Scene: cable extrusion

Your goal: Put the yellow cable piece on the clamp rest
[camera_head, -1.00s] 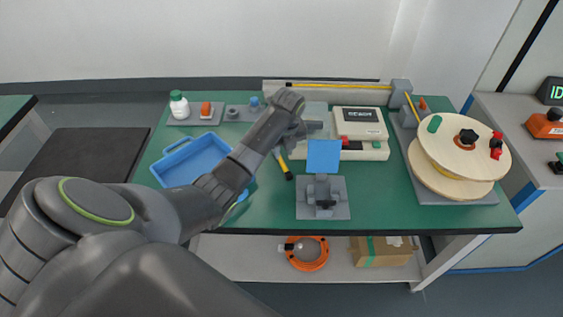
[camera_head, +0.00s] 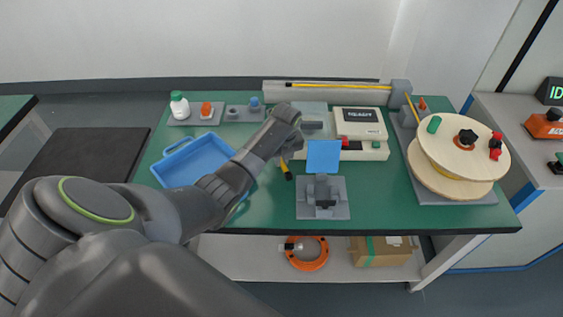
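The yellow cable piece (camera_head: 284,166) with a black end lies near the middle of the green table, left of the grey fixture. Its far part is hidden behind my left gripper. The fixture (camera_head: 336,209), which looks like the clamp rest, has a grey base, a grey clamp block and a blue plate (camera_head: 324,156) standing at its back. My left gripper (camera_head: 290,149) is over the far end of the cable piece. My wrist hides its fingers, so I cannot tell whether they are open or touch the cable. My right gripper is not in view.
A blue tray (camera_head: 172,150) lies left, partly behind my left arm. A white device (camera_head: 374,153) with buttons stands behind the fixture. A large cable spool (camera_head: 484,160) stands at right. A long grey rail (camera_head: 330,97) with yellow cable runs along the back.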

